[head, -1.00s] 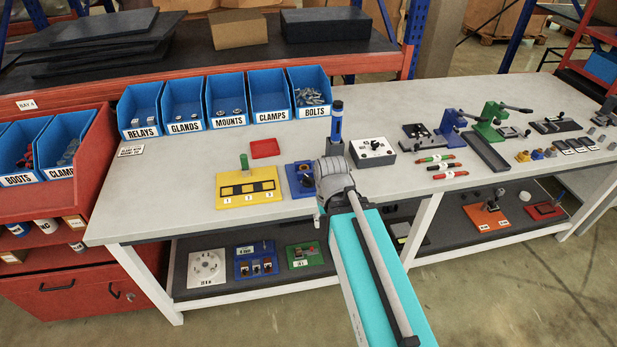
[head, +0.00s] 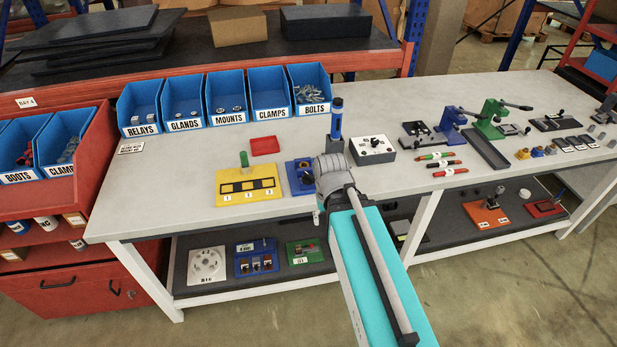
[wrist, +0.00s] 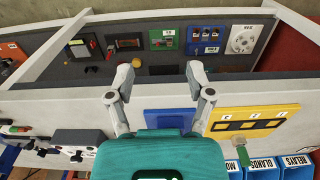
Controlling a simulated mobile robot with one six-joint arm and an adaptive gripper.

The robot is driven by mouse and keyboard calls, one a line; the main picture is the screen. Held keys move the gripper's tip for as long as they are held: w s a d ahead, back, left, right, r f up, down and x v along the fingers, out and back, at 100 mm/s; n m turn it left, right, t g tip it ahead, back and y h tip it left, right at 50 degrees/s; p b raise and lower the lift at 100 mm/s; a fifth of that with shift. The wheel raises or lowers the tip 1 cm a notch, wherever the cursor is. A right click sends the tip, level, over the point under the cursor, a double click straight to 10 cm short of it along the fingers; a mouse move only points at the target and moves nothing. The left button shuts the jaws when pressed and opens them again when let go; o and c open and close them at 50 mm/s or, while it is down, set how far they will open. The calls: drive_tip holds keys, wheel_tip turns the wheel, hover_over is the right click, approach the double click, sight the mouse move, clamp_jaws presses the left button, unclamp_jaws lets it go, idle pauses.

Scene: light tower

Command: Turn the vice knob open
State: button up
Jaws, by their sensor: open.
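A blue plate (head: 292,183) with a dark part on it sits near the bench's front edge, partly hidden behind my wrist in the head view. It may be the vice base. The same blue plate shows in the wrist view (wrist: 178,117), partly covered by my teal casing. I cannot clearly make out the vice knob in either view. My gripper (wrist: 160,78) is open and empty, its two fingers wide apart near the bench's front edge beside the blue plate. In the head view my arm hides the fingertips.
A yellow numbered plate (head: 233,199) lies left of the blue plate, with a red tray (head: 264,146) behind it. A blue-handled tool in a holder (head: 337,118) and a white-topped knob box (head: 373,147) stand behind and right. Blue bins (head: 184,122) line the back.

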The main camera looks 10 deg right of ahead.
drive_tip(key=shift+o, duration=1.8)
drive_tip(key=shift+w+r, duration=0.15)
drive_tip(key=shift+w, duration=0.05)
wheel_tip(320, 180, up, 12)
drive_tip(key=m+p, duration=1.2)
drive_tip(key=p, duration=0.1)
hover_over(309, 174)
drive_tip(key=shift+a+r, duration=0.1)
drive_tip(key=shift+b, duration=0.4)
wheel_tip(309, 174, down, 14)
drive_tip(key=b, duration=1.3)
drive_tip(key=shift+r, duration=0.1)
drive_tip(key=shift+c, duration=0.2)
